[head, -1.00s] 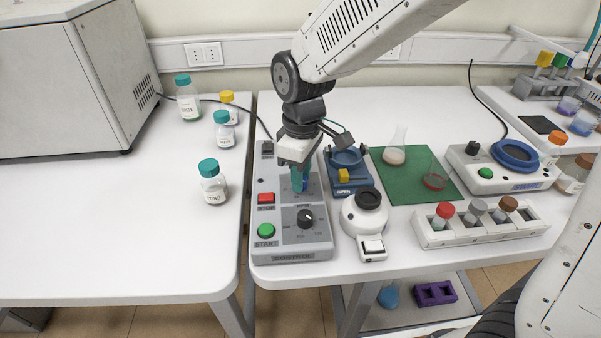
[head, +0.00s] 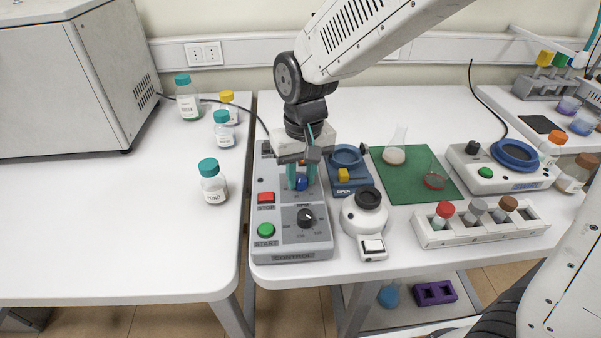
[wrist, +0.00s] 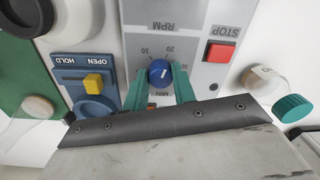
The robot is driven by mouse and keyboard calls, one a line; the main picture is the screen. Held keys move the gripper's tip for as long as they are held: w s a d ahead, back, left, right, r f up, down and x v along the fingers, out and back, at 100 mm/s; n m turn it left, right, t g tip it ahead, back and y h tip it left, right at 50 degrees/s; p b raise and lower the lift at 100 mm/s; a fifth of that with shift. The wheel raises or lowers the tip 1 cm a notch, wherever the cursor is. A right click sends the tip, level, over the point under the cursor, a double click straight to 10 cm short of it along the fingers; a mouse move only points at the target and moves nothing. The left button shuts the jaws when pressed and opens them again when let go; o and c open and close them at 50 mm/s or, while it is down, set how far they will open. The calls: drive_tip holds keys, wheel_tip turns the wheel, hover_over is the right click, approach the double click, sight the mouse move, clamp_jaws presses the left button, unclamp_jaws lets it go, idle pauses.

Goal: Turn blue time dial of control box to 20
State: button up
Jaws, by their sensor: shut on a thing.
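The grey control box (head: 262,215) lies on the right table. Its blue time dial (head: 301,184) sits above the black knob. In the wrist view the blue dial (wrist: 159,72) has a short white mark that points roughly up toward the 20, though it is too small to read exactly. Numbers 10, 20 and 30 are printed around the dial. My gripper (head: 301,179) reaches down from above with its two teal fingers on either side of the dial, shut on it. The fingers also show in the wrist view (wrist: 160,84), left and right of the dial.
The red STOP button (head: 266,197), green START button (head: 265,230) and black knob (head: 305,217) are close by on the box. A blue device with a yellow switch (head: 344,176) and a white round device (head: 365,215) stand just right.

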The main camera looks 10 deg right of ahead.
sight(302, 177)
drive_tip(key=shift+m, duration=0.3)
idle(0.4)
drive_tip(key=o, duration=1)
wheel_tip(302, 177, up, 8)
drive_tip(key=shift+d+f, duration=0.1)
